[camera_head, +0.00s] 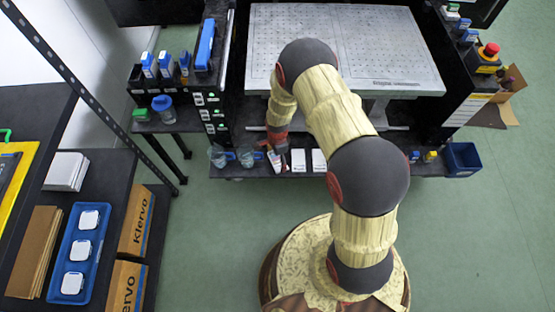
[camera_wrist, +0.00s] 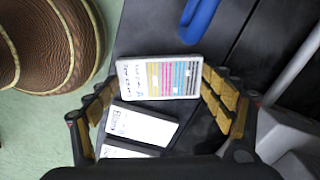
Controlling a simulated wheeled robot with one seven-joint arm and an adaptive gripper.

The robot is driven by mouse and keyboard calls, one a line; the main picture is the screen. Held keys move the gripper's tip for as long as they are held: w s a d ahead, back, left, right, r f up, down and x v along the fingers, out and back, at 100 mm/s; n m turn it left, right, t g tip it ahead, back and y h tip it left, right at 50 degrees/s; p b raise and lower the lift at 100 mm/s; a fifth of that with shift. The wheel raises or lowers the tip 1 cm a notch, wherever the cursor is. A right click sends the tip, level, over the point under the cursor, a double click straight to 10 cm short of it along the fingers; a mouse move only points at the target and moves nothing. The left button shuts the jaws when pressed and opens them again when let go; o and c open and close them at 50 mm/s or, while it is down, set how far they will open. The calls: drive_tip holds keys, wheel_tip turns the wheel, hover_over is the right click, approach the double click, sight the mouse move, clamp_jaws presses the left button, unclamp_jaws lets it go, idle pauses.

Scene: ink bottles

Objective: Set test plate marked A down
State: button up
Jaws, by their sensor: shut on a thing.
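The test plate marked A (camera_wrist: 158,79) is a thin white plate with coloured stripes and handwriting including an "A". In the wrist view it sits between the two fingers of my gripper (camera_wrist: 160,86), which is shut on its side edges. In the head view my gripper (camera_head: 278,150) is over the low black shelf (camera_head: 350,169), and the plate (camera_head: 273,159) shows only partly, at its left. I cannot tell whether the plate touches the shelf.
Two white plates (camera_head: 298,160) (camera_head: 319,160) lie on the shelf just right of the held plate; one reads in the wrist view (camera_wrist: 143,124). Glass beakers (camera_head: 217,156) stand to the left. Small bottles (camera_head: 430,156) and a blue bin (camera_head: 462,158) are at the right end.

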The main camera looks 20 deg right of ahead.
sight(277, 160)
drive_tip(key=shift+r, duration=0.1)
drive_tip(key=o, duration=1.2)
wheel_tip(277, 160, up, 12)
drive_tip(key=p, duration=0.4)
drive_tip(key=shift+p, duration=0.35)
